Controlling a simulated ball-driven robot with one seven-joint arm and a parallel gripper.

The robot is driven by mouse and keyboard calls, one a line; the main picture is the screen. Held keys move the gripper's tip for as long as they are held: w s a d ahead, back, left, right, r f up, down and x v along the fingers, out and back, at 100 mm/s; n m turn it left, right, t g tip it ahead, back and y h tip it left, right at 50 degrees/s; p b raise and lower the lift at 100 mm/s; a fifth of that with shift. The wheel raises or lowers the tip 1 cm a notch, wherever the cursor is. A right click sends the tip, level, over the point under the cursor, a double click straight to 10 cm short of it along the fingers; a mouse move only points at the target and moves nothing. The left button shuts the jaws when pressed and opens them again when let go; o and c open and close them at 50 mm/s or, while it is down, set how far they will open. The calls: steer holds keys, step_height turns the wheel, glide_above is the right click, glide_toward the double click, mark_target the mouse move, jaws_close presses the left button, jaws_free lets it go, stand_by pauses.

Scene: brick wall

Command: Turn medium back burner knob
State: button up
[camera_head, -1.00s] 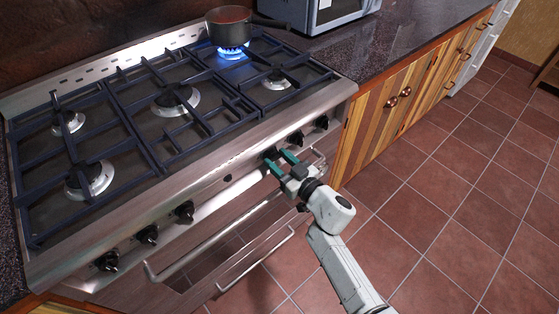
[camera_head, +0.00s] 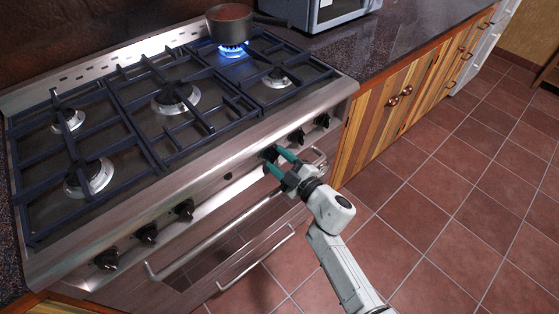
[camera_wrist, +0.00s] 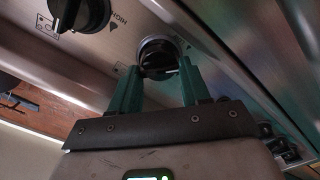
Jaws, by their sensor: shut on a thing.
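My gripper (camera_head: 276,159) is at the front panel of the stove, its green fingers on either side of a black knob (camera_wrist: 158,57), shut on it. This knob is the third from the right in the row; in the head view the fingers partly cover it. The back right burner (camera_head: 232,52) has a blue flame under a dark pot (camera_head: 229,30). The other burners, among them the middle one (camera_head: 175,99), show no flame.
Two knobs (camera_head: 297,137) sit to the right of the gripped one and several to the left (camera_head: 184,210). An oven handle (camera_head: 215,238) juts out below the panel. A microwave (camera_head: 325,12) stands on the counter. Tiled floor (camera_head: 430,190) is clear at right.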

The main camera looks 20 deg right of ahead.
steer(key=n+b, duration=0.1)
steer(key=n, duration=0.4)
steer(key=shift+a+f, duration=0.1)
steer(key=shift+f, duration=0.05)
stand_by(0.4)
steer(key=o, duration=1.1)
steer(key=shift+c, duration=0.2)
